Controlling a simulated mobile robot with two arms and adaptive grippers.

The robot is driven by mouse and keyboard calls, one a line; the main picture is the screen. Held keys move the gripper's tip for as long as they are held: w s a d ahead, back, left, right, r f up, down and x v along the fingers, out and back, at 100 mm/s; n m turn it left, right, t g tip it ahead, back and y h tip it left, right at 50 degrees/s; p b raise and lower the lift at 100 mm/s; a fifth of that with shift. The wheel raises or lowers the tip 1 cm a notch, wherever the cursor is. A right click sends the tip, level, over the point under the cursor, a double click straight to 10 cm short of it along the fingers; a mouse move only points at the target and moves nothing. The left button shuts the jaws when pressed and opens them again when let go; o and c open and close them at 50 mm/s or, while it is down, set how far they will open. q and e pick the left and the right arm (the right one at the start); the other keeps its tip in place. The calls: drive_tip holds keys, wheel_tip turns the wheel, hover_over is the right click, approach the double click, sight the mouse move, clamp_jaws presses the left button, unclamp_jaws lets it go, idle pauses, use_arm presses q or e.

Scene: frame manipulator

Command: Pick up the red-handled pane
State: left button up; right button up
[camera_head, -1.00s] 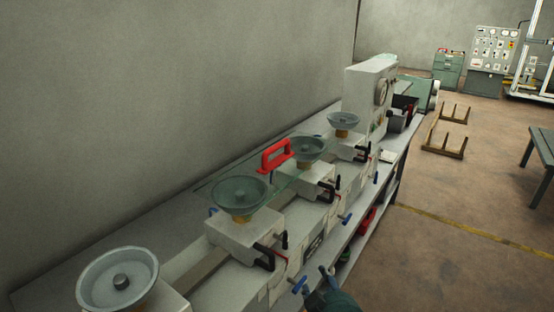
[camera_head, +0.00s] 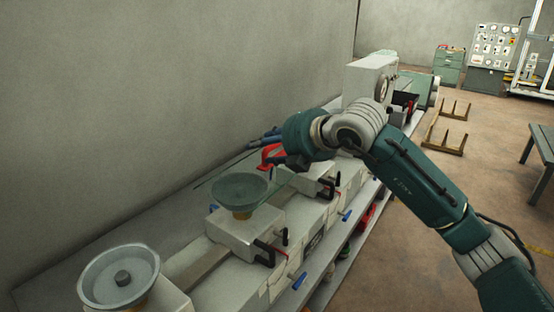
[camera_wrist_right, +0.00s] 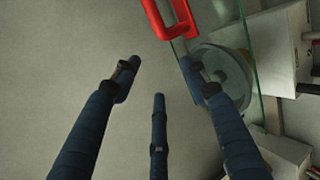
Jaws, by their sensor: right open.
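The red-handled pane is a clear glass sheet with a red handle (camera_head: 271,154), lying over the dish-topped supports on the long bench. My right gripper (camera_head: 262,141) is at the handle in the head view, its blue fingers partly behind my wrist. In the right wrist view the open fingers (camera_wrist_right: 160,88) are empty, and the red handle (camera_wrist_right: 172,22) is at the top edge, just beyond the fingertips. The glass edge (camera_wrist_right: 245,55) runs down the right side. The handle is partly cut off there. My left gripper is not in view.
A round grey dish (camera_head: 240,190) on a white machine block sits under the pane. Another dish (camera_head: 118,275) is at the front left. The wall stands close behind the bench. A grey-white gauge unit (camera_head: 368,82) is at the far end. Blue and black levers line the bench front.

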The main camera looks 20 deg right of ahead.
sight(277, 151)
drive_tip(key=w+d+h, duration=0.1)
drive_tip(key=w+d+m+h+p, duration=0.1)
drive_tip(key=w+d, duration=0.1)
drive_tip(key=w+d+f+m+p, duration=0.1)
drive_tip(key=w+d, duration=0.1)
drive_tip(key=shift+w+d+h, duration=0.2)
drive_tip(key=shift+h, duration=0.2)
drive_tip(key=shift+w+f, duration=0.25)
drive_tip(key=p+x, duration=0.4)
drive_tip(key=shift+w+d+f, duration=0.1)
drive_tip(key=shift+d+f, duration=0.05)
drive_tip(key=shift+w+f, duration=0.35)
drive_tip(key=shift+f, duration=0.05)
clamp_jaws()
drive_tip(key=shift+r, duration=0.3)
